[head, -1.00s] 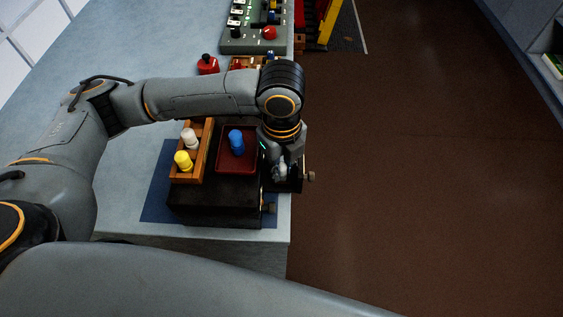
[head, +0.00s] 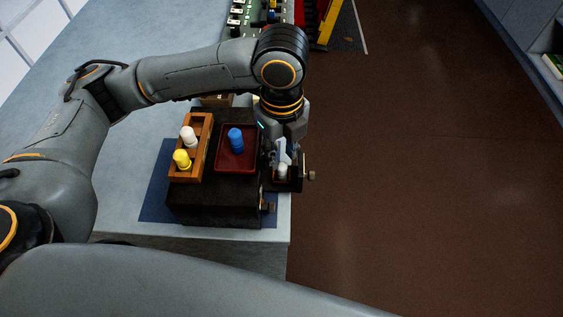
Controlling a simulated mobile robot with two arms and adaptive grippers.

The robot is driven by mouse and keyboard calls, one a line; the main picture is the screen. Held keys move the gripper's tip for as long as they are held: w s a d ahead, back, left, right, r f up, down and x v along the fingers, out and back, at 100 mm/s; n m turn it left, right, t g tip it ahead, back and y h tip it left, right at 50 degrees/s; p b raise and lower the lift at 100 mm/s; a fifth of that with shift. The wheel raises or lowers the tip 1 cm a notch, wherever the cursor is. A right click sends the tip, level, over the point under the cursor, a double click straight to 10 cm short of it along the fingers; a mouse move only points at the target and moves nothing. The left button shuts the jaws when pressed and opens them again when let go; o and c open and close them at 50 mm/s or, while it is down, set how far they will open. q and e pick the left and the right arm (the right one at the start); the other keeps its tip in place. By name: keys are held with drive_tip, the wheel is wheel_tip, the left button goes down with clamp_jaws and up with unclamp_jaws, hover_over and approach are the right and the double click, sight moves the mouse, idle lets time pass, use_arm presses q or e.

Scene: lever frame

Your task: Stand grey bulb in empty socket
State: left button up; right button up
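A small light grey piece, which looks like the grey bulb (head: 282,171), shows at the black holder (head: 295,184) on the right side of the black box. My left gripper (head: 284,156) points down right above it. The fingers partly cover it, and I cannot tell whether they grip it or are apart. The socket under the bulb is hidden. A blue bulb (head: 235,139) stands in the dark red tray (head: 238,166) on the box. A white bulb (head: 188,135) and a yellow bulb (head: 181,158) stand in the wooden rack (head: 203,150). My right gripper is out of view.
The black box (head: 213,204) sits on a blue mat (head: 152,200) at the corner of the grey table (head: 135,150). Knobs stick out on the box's right side. A green panel with switches is at the far end. Brown floor lies to the right.

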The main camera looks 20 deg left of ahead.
sight(281, 164)
use_arm(q)
wheel_tip(281, 164, up, 7)
idle(0.3)
idle(0.5)
